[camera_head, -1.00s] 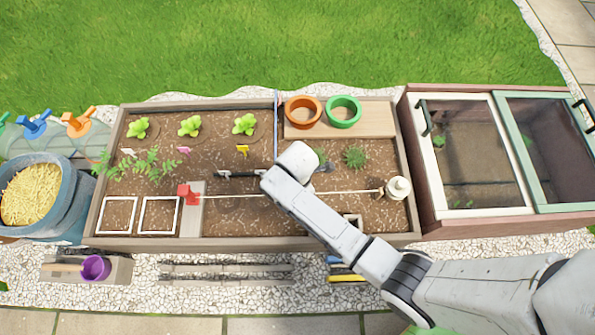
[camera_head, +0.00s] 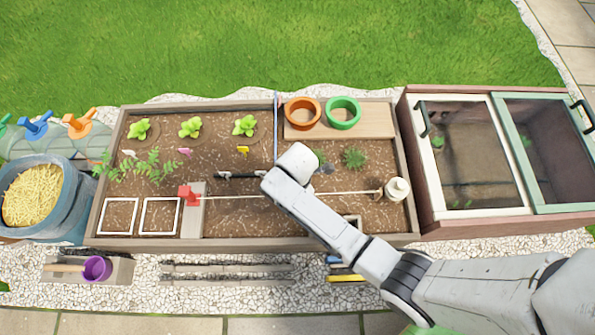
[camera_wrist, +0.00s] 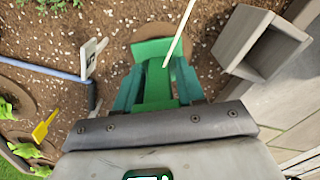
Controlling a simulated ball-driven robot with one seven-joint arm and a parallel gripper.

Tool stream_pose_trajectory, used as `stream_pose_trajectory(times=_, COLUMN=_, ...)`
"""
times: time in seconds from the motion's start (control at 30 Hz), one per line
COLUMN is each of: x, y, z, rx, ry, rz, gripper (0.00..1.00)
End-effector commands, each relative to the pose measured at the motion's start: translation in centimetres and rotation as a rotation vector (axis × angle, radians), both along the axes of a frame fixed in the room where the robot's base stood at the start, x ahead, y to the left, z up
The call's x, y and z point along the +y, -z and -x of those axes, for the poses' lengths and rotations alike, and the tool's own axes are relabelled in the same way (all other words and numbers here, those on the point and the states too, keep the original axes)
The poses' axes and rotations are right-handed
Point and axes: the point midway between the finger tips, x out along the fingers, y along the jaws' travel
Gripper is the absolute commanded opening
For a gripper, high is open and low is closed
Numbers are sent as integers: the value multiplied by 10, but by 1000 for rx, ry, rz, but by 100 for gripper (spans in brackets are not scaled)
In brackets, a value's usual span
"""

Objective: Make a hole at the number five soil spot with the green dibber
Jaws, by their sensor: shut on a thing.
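In the wrist view my gripper (camera_wrist: 156,72) is shut on the green dibber (camera_wrist: 157,92), with a finger on each side of it. The dibber's lower end is hidden, so I cannot tell whether it touches the soil. A round brown patch (camera_wrist: 148,33) shows just beyond the dibber. A white tag (camera_wrist: 92,56) stands to its left; its marking is not readable. In the head view my arm hides the gripper and dibber over the middle of the soil bed (camera_head: 245,222).
A grey open box (camera_wrist: 262,43) is at right. A blue rod (camera_head: 276,125) crosses the bed.

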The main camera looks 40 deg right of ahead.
Motion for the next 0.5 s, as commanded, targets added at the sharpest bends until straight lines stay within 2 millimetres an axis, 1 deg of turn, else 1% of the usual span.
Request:
stream_pose_trajectory(times=0.03, x=0, y=-8, z=0, rx=0, ry=0, rz=0, gripper=12)
stream_pose_trajectory(times=0.5, x=0, y=-38, z=0, rx=0, ry=-1, rz=0, gripper=12)
